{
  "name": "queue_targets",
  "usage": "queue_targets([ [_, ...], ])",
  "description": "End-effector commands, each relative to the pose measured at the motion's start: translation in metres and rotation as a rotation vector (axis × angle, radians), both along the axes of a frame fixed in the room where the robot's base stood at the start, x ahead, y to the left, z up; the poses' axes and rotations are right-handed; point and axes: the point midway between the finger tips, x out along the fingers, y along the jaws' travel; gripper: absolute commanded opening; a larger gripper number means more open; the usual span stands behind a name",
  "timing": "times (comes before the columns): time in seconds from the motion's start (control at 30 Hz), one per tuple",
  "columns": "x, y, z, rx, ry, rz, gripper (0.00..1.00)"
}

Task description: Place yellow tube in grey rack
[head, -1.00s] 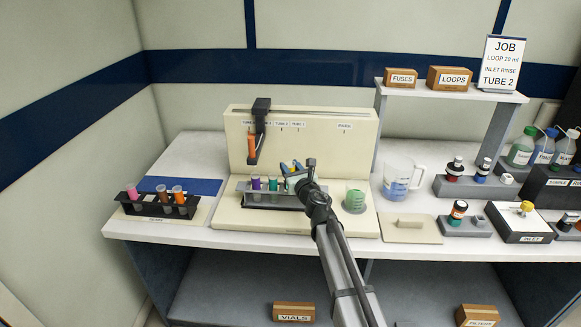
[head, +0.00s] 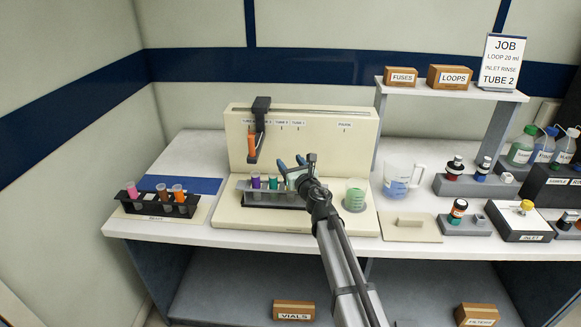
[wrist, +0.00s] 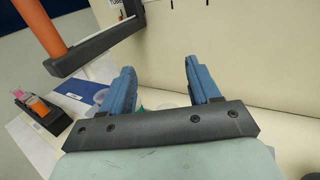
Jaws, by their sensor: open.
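I cannot make out a yellow tube in either view. A grey rack (head: 262,201) stands on the cream machine base in the head view. It holds a purple tube (head: 256,181) and a green tube (head: 273,183); its right part is partly hidden by my arm. My gripper (head: 292,163) is above the right part of this rack, with its blue fingers apart. In the wrist view my gripper (wrist: 157,70) is open with nothing between the fingers, facing the cream panel.
An orange tube (head: 252,143) hangs in a dark holder left of my gripper. A dark rack (head: 140,208) with pink, brown and orange tubes stands at the left. A green-filled beaker (head: 355,196) and a blue-filled jug (head: 397,187) stand to the right.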

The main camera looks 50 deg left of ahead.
Motion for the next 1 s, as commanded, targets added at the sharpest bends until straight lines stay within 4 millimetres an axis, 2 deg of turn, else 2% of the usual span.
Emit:
queue_targets([
  [0.03, -0.004, -0.012, -0.001, -0.001, 0.001, -0.001, 0.61],
  [0.53, -0.033, -0.099, -0.002, -0.001, 0.0, -0.001, 0.61],
  [0.7, -0.037, -0.111, -0.002, 0.0, 0.0, 0.0, 0.61],
  [1.0, -0.037, -0.112, -0.002, 0.0, 0.0, 0.0, 0.61],
])
